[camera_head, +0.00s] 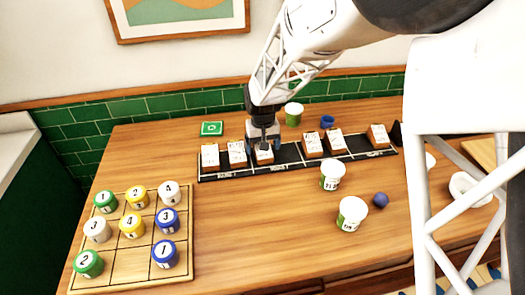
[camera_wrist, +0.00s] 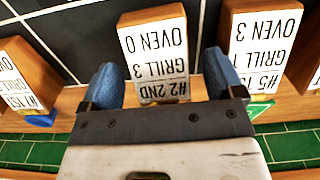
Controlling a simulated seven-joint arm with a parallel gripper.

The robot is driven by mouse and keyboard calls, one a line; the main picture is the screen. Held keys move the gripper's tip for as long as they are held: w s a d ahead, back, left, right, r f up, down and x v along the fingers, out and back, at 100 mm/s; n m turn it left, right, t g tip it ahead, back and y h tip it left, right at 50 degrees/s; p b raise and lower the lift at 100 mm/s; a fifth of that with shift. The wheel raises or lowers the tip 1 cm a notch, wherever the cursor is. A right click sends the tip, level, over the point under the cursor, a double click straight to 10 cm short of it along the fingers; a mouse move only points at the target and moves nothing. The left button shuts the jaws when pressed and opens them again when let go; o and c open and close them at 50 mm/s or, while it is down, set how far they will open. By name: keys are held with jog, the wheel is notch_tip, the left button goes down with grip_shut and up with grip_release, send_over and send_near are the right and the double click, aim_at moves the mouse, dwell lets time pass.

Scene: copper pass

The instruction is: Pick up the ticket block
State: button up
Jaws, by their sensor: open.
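Several wooden ticket blocks with white printed labels stand on a black rail (camera_head: 290,158). My gripper (camera_head: 263,143) is over the third ticket block from the left (camera_head: 264,156), whose top it partly hides. In the wrist view this ticket block (camera_wrist: 155,45) reads "#2 2ND GRILL 3 OVEN 0", upside down. The blue fingers of my gripper (camera_wrist: 161,78) are open, one on each side of the near end of the block. Gaps show, so neither finger clearly touches it. A neighbouring ticket block (camera_wrist: 262,45), marked "#5 GRILL 1 OVEN 3", is close beside the right finger.
A wooden grid tray (camera_head: 80,287) with numbered green, yellow, white and blue pieces lies at front left. White-and-green cups (camera_head: 332,176) and a dark blue item (camera_head: 380,200) are right of centre. A green card (camera_head: 212,128) lies behind the rail. The front middle is clear.

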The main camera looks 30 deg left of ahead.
jog(key=shift+f, duration=0.2)
dwell(0.4)
jog(key=c, duration=1.1)
jog(key=shift+o, duration=0.2)
jog(key=shift+r, duration=5)
